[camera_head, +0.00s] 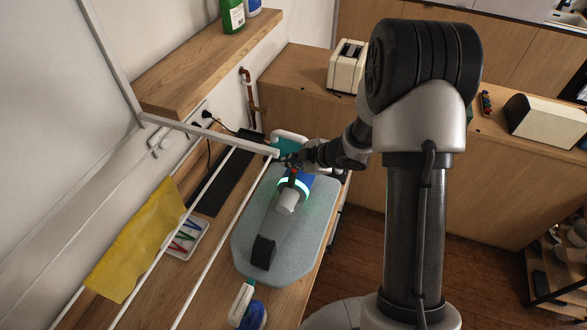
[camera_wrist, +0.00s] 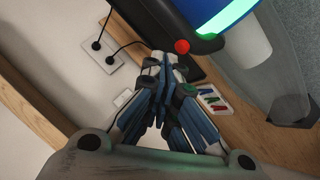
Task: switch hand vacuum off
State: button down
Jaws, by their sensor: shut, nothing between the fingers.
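The hand vacuum (camera_head: 287,201) lies on a grey board (camera_head: 306,240), with a blue body, a pale cylinder and a ring glowing green. In the wrist view the vacuum (camera_wrist: 222,20) fills the top right, its ring lit green. A round red button (camera_wrist: 182,46) sits on its dark handle part. My gripper (camera_wrist: 166,60) is shut and empty, its tips just left of and below the red button in that view. I cannot tell whether they touch. In the head view my gripper (camera_head: 291,160) is at the far end of the vacuum, partly hidden by my arm.
A white rack (camera_head: 205,137) stands left of the board, with a yellow cloth (camera_head: 135,240) over it. A tray of coloured pegs (camera_head: 186,240) lies beside it. A white-and-teal bottle (camera_head: 290,138) lies behind my gripper. A wall socket (camera_wrist: 101,50) has plugged cords.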

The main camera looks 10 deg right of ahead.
aim_at(292, 174)
dwell(0.6)
jog(key=shift+f+b, duration=0.35)
jog(key=shift+f, duration=0.1)
jog(key=shift+f, duration=0.15)
dwell(0.4)
jog(key=shift+r+p, duration=0.55)
jog(key=shift+r, duration=0.1)
notch_tip(292, 174, up, 6)
jog(key=p, duration=0.5)
jog(key=shift+p, duration=0.3)
